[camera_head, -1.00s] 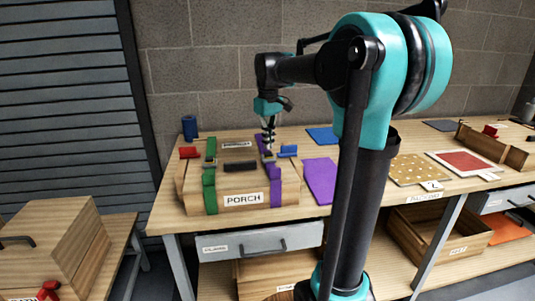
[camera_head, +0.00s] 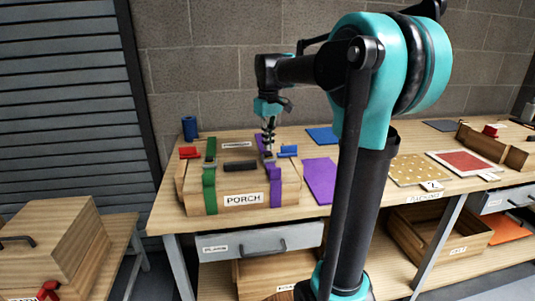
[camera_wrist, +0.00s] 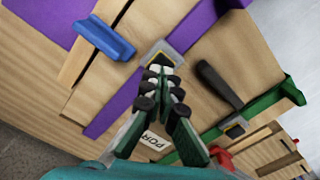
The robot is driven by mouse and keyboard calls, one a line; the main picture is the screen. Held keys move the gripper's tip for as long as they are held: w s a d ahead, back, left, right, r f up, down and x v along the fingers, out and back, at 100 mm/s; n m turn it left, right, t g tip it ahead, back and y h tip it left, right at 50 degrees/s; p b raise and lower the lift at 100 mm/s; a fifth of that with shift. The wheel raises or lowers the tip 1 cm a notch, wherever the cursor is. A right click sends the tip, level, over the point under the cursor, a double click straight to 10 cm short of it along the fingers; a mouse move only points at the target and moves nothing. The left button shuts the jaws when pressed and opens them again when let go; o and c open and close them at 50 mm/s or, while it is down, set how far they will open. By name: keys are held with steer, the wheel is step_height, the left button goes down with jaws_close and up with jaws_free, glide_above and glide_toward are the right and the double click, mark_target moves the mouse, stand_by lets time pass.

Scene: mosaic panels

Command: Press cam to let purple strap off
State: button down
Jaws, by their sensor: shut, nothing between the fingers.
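A wooden box (camera_head: 240,200) labelled PORCH stands on the bench with a purple strap (camera_head: 275,186) over its right side. In the wrist view the purple strap (camera_wrist: 112,112) runs diagonally across the lid. A metal cam buckle (camera_wrist: 163,49) with a yellow-edged dark patch sits on this strap. My gripper (camera_head: 268,151) points down over the strap near the buckle. In the wrist view my gripper (camera_wrist: 160,75) has its fingertips together and empty, overlapping the near edge of the buckle. I cannot tell whether they touch it.
A green strap (camera_head: 209,188) with its own buckle (camera_wrist: 235,129) crosses the lid's left side. A dark handle (camera_head: 240,165) lies between the straps. A blue piece (camera_head: 288,151) is right of my gripper and a red piece (camera_head: 189,152) is far left. A purple sheet (camera_head: 319,178) lies right.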

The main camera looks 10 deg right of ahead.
mark_target(268, 153)
steer(key=shift+f, duration=1.15)
stand_by(0.4)
step_height(268, 153, up, 8)
stand_by(1.1)
